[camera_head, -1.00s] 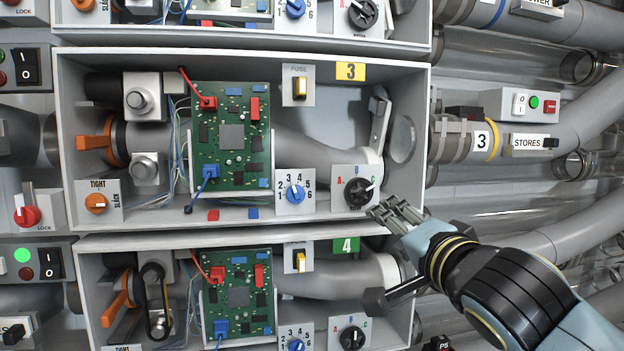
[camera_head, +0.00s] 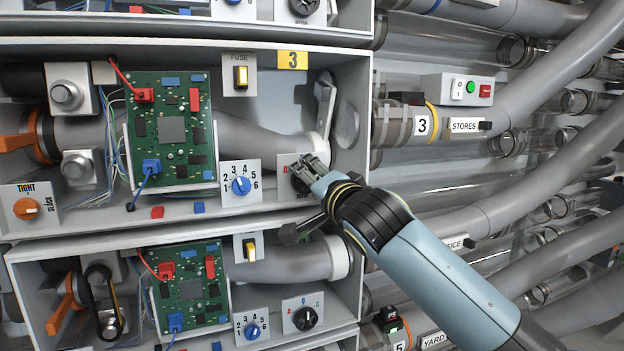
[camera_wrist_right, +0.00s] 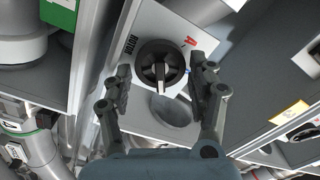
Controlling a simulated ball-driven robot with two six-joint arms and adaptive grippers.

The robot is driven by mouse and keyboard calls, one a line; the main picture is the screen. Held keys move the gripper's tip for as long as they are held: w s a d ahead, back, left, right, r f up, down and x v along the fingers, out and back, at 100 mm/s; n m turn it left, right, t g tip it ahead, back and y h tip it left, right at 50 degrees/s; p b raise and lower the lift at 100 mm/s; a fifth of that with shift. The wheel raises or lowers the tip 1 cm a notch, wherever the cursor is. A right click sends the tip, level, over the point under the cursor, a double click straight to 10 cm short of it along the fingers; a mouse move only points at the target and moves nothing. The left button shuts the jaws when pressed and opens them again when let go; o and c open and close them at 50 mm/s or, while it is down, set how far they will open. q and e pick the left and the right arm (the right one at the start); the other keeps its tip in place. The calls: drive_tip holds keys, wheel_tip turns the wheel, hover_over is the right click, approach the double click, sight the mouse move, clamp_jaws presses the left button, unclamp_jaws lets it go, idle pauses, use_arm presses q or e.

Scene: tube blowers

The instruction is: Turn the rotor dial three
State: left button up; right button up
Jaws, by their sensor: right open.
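The rotor dial of box three (camera_wrist_right: 160,65) is a round black knob on a light plate marked ROTOR. In the right wrist view its ridge points down, away from the red A; the other letters are not legible there. In the head view the dial (camera_head: 299,184) is mostly hidden by my right gripper (camera_head: 304,166). That gripper is open, with one finger on each side of the dial in the wrist view; I cannot tell whether they touch it. The yellow 3 sign (camera_head: 292,60) marks the box. My left gripper is not in view.
The blue numbered dial (camera_head: 241,186) sits just left of the rotor plate. A grey lever (camera_head: 325,100) stands above the gripper. Box four below has a similar black dial (camera_head: 305,318). The shelf edge (camera_head: 190,228) runs beneath box three.

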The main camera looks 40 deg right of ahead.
drive_tip(key=c, duration=0.8)
drive_tip(key=shift+c, duration=0.2)
drive_tip(key=shift+n, duration=0.3)
drive_tip(key=n+p, duration=0.1)
drive_tip(key=n, duration=0.4)
drive_tip(key=n+p, duration=0.2)
drive_tip(key=n, duration=0.4)
drive_tip(key=shift+a+r, duration=0.2)
drive_tip(key=o, duration=0.8)
